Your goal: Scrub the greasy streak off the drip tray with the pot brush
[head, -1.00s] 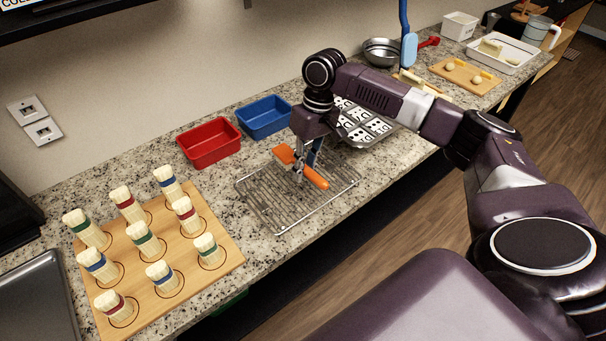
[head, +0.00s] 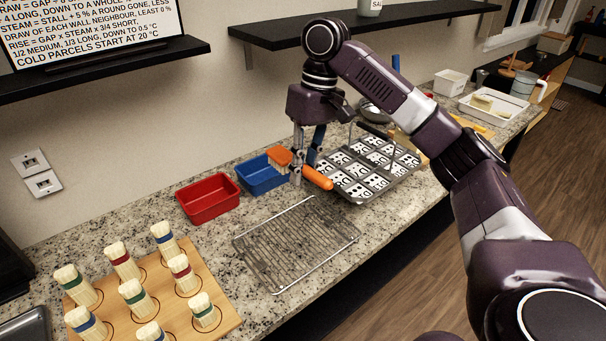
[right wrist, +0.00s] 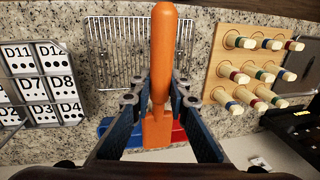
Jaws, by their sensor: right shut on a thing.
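My right gripper (head: 304,172) is shut on the orange pot brush (head: 317,178) and holds it above the far side of a wire rack (head: 242,243). The brush's block and pale bristles are left of the fingers, its handle right. In the right wrist view, the handle (right wrist: 163,45) points up the picture between the fingers (right wrist: 158,100). The rack looks empty. A grey tray (head: 25,325) is cut off at the lower left. I cannot tell which of these is the drip tray, and no greasy streak is distinguishable. My left gripper is out of view.
Red (head: 207,199) and blue (head: 262,174) bins stand behind the rack. A tray of marked cards (head: 405,182) lies to its right. A wooden board (head: 225,318) with several coloured-band pegs stands at front left. A black shelf (head: 330,24) hangs above.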

